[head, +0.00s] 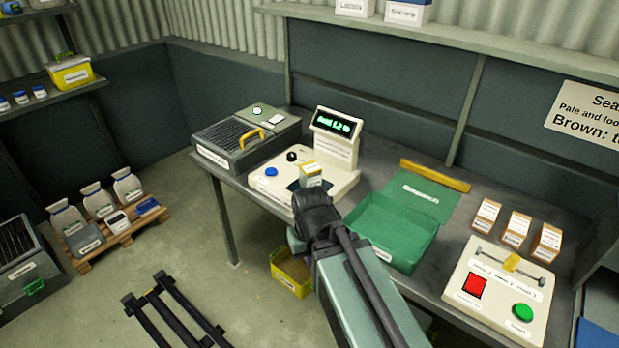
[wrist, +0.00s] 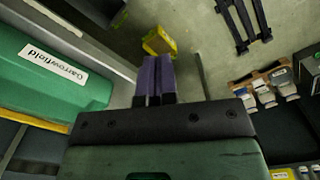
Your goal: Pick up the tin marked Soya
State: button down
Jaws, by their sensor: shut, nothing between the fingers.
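I cannot read "Soya" on anything in either view. A small white container with a yellowish top (head: 311,174) stands on the dark pan of the scale (head: 337,150); its label is too small to read. My gripper (wrist: 153,64) is shut and empty in the wrist view, its two purple fingers side by side. The fingers point towards the floor and a yellow crate (wrist: 159,42), with no tin beside them. In the head view my dark wrist is in front of the scale, and I cannot make out the fingers.
A green tray (head: 392,232) is right of my arm. Several small cartons (head: 516,229) and a button panel (head: 500,287) lie further right. A grilled box (head: 247,137) stands at the bench's left end. An overhead shelf runs along the back.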

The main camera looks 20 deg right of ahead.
jog(key=c, duration=1.8)
grip_release()
jog(key=o, duration=1.6)
jog(key=shift+o, duration=0.2)
